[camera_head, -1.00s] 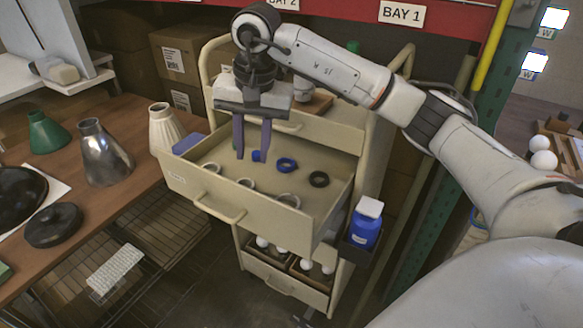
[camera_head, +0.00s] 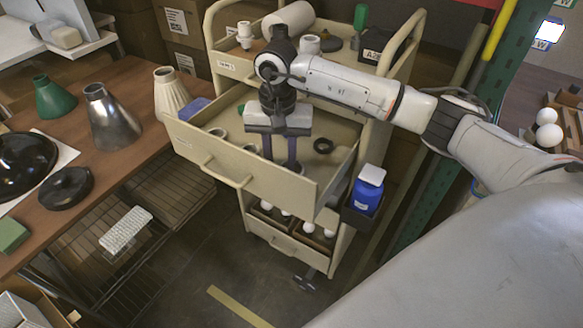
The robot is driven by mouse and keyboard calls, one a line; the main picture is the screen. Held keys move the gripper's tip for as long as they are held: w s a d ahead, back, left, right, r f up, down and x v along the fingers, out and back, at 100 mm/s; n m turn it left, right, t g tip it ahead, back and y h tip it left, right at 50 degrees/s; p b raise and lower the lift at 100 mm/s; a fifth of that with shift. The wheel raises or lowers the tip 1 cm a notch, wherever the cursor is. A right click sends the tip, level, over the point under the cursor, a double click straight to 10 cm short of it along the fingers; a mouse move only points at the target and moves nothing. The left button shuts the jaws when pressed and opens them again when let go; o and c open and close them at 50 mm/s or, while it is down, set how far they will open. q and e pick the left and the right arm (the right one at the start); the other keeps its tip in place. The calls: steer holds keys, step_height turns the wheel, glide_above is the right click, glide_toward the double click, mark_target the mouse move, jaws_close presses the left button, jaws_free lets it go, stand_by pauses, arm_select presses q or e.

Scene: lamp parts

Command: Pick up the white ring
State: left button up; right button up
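My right gripper (camera_head: 280,158) reaches down into the open drawer (camera_head: 244,176), its two fingers apart and nothing visible between them. White rings lie on the drawer floor: one at the left (camera_head: 218,132), another (camera_head: 250,147) just left of the fingers. A third white ring (camera_head: 299,168) shows partly beside the tip of the right finger; I cannot tell whether they touch. A black ring (camera_head: 323,146) lies right of the gripper. The blue rings are hidden behind the gripper. My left gripper is not in view.
The drawer walls surround the rings closely. The cart top (camera_head: 230,64) holds white parts and a dark box (camera_head: 386,48). The wooden table (camera_head: 125,140) at left holds lampshades and a black base (camera_head: 66,192).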

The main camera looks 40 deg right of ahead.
steer(key=shift+f, duration=0.1)
steer(key=shift+c, duration=0.4)
jaws_close()
